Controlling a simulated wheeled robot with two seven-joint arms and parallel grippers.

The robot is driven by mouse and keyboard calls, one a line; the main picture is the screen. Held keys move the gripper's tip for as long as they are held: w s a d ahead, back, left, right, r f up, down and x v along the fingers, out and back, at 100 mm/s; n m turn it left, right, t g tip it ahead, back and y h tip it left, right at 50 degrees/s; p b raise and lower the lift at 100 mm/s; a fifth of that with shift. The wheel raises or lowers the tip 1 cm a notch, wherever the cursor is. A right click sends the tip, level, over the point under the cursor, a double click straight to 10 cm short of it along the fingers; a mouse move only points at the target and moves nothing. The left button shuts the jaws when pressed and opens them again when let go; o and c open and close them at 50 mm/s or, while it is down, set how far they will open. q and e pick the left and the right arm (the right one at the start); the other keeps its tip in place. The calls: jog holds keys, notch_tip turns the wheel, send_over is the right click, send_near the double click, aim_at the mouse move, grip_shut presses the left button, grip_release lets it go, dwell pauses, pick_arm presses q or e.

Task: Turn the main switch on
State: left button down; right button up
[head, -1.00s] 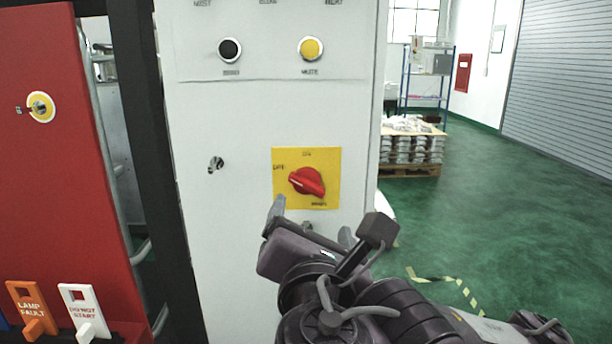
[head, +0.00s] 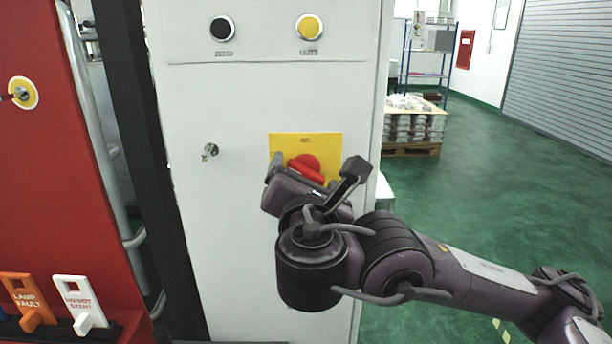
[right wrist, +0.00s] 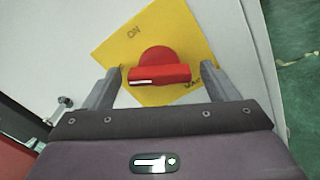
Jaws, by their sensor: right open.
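The main switch is a red rotary knob (head: 306,166) on a yellow plate (head: 280,140) on the pale cabinet front. In the right wrist view the knob (right wrist: 160,62) has a raised bar handle with a white mark near its left end. The word ON shows on the yellow plate (right wrist: 118,50) at upper left. My right gripper (head: 307,174) is open in front of the switch. Its fingers (right wrist: 160,70) lie on either side of the bar, with gaps visible. The gripper hides the plate's lower part in the head view. My left gripper is not in view.
A black button (head: 222,28) and a yellow button (head: 310,27) sit above the switch. A small key lock (head: 210,150) is at left. A red panel (head: 50,150) with hanging tags stands further left. Green floor (head: 480,190) is open at right.

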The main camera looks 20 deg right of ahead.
jog(key=shift+s, duration=0.1)
jog(key=shift+c, duration=0.4)
jog(key=c, duration=0.9)
jog(key=shift+f+m+b, duration=0.15)
jog(key=shift+m+b, duration=0.45)
jog(key=shift+b, duration=0.15)
jog(key=m+b, duration=0.6)
jog(key=shift+f, duration=0.1)
jog(key=m+b, duration=0.3)
jog(key=shift+r+m+b, duration=0.2)
jog(key=shift+m+b, duration=0.5)
jog(key=shift+m, duration=0.2)
jog(key=o, duration=1)
